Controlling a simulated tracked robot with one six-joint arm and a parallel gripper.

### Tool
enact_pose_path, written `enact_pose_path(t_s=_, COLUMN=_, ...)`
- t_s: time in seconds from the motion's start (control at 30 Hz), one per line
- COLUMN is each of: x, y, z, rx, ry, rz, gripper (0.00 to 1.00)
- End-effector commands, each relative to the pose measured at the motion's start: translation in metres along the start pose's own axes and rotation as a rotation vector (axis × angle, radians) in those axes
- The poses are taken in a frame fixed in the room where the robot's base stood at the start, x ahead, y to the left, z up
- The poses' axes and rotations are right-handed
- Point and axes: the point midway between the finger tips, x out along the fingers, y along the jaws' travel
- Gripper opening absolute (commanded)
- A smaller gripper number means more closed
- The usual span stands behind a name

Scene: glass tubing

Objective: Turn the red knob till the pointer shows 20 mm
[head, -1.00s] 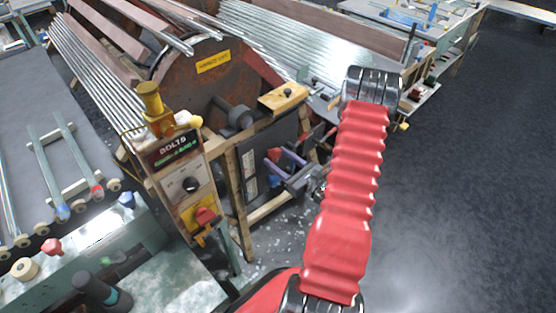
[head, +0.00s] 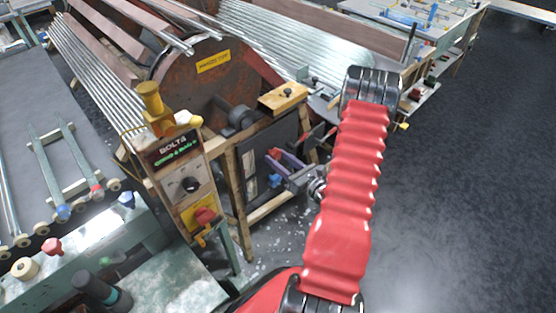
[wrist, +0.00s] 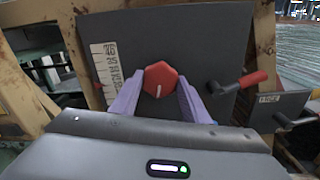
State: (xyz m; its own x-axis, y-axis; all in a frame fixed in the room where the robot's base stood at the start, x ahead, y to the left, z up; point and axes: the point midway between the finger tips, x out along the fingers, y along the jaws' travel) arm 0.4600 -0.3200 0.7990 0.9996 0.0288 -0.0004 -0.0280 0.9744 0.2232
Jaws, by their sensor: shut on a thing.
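The red knob (wrist: 160,79) is six-sided with a white line on its face, mounted on a dark panel (wrist: 187,28). The line points down and slightly left in the wrist view. My gripper (wrist: 159,93) has its two purple fingers shut on the knob, one at each side. In the head view, my gripper (head: 278,161) reaches the panel from the right, and a bit of the red knob (head: 274,153) shows by the fingertips. A white scale (wrist: 104,65) with dark marks stands left of the knob. A small reddish mark shows at its left edge; the reading is too small to tell.
A wooden frame (head: 238,185) surrounds the panel. A control box (head: 182,180) with a red button stands to the left. Open floor (head: 460,200) lies to the right.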

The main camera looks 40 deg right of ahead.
Motion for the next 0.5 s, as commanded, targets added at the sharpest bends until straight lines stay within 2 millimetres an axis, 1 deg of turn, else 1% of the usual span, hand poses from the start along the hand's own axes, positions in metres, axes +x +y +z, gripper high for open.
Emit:
enact_pose_path(t_s=0.2, x=-0.0001, y=-0.0005, z=0.0002, rx=0.110, ry=0.000, rz=-0.001, gripper=0.20)
enact_pose_path(t_s=0.5, x=-0.0002, y=-0.0008, z=0.0003, rx=0.125, ry=-0.001, rz=-0.002, gripper=0.20)
